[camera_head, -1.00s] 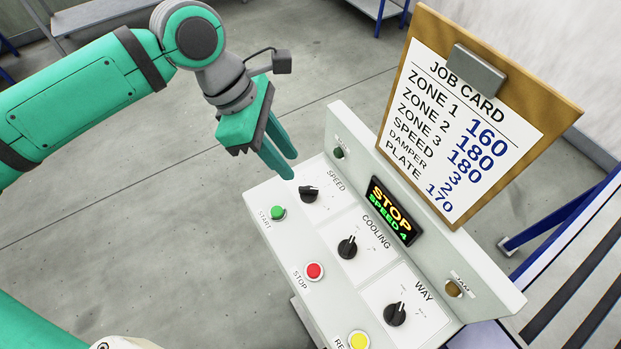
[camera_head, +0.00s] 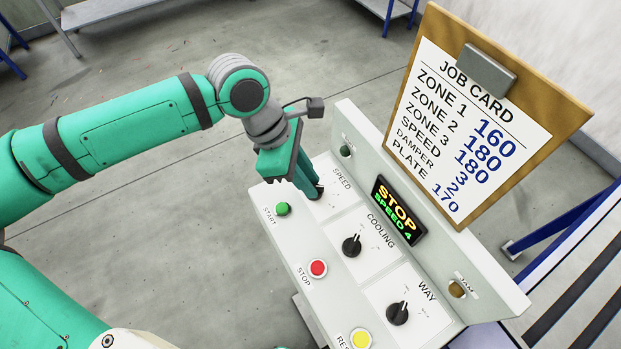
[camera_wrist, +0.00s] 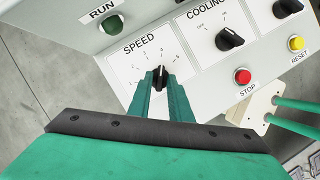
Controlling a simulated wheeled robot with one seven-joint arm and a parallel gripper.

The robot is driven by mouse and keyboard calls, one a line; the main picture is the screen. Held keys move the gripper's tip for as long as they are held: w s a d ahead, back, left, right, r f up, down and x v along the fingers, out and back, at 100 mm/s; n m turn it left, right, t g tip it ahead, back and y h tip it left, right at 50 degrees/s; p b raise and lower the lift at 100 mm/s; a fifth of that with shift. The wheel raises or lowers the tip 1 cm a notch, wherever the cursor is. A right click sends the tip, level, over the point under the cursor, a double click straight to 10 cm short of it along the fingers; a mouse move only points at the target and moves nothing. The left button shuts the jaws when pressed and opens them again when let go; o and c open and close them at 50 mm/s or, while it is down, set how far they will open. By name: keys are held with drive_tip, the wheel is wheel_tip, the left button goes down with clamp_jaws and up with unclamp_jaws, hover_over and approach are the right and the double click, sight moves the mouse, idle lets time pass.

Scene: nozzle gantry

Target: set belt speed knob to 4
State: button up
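The speed knob (camera_wrist: 160,76) is black with a pale pointer line. In the head view my gripper (camera_head: 316,192) is down at the speed panel and hides most of the knob. The display (camera_head: 398,211) reads STOP and SPEED 4.
The cooling knob (camera_head: 352,245) and another knob (camera_head: 397,312) lie along the same panel. Start (camera_head: 283,209), stop (camera_head: 317,268) and yellow reset (camera_head: 360,340) buttons line the near edge. The run lamp (camera_wrist: 113,24) is dark green. A job card (camera_head: 470,125) lists speed 3.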

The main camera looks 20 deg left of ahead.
clamp_jaws()
drive_tip(key=shift+n, duration=0.3)
drive_tip(key=shift+o, duration=2.1)
unclamp_jaws()
drive_tip(key=shift+s, duration=0.1)
drive_tip(key=v, duration=1)
drive_tip(key=shift+r, duration=0.4)
